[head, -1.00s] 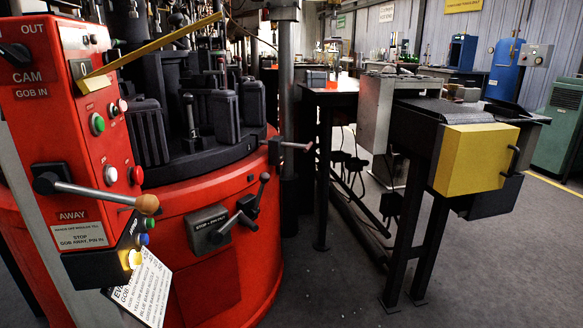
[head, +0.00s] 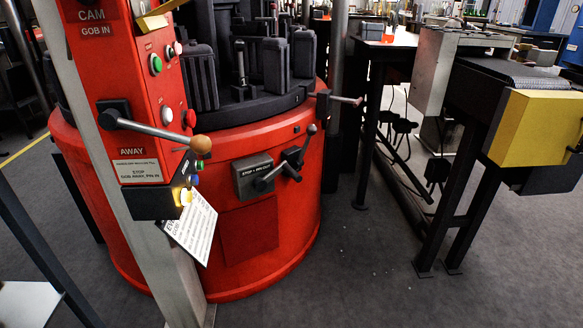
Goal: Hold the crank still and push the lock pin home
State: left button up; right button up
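A black crank (head: 285,168) with an angled arm and a dark knob sits on the front of the red round machine base (head: 240,235). Beside it is a grey block with a label (head: 253,176) that starts with "STOP"; the rest is too small to read surely. Right of and above the crank, a rod with a pale pinkish end (head: 345,100) sticks out to the right from a black block on the rim; it may be the lock pin, but I cannot tell surely. Neither of my grippers is in view, and nothing touches the crank or the rod.
A red control panel (head: 130,70) on a grey post stands at left, with a wooden-knobbed lever (head: 160,130) and a hanging paper tag (head: 190,228). A yellow-ended conveyor (head: 530,125) stands at right.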

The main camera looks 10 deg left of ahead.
aim_at(355, 102)
jog(key=i+u, duration=0.15)
jog(key=i, duration=0.3)
jog(key=i+l+u, duration=0.2)
jog(key=i, duration=0.25)
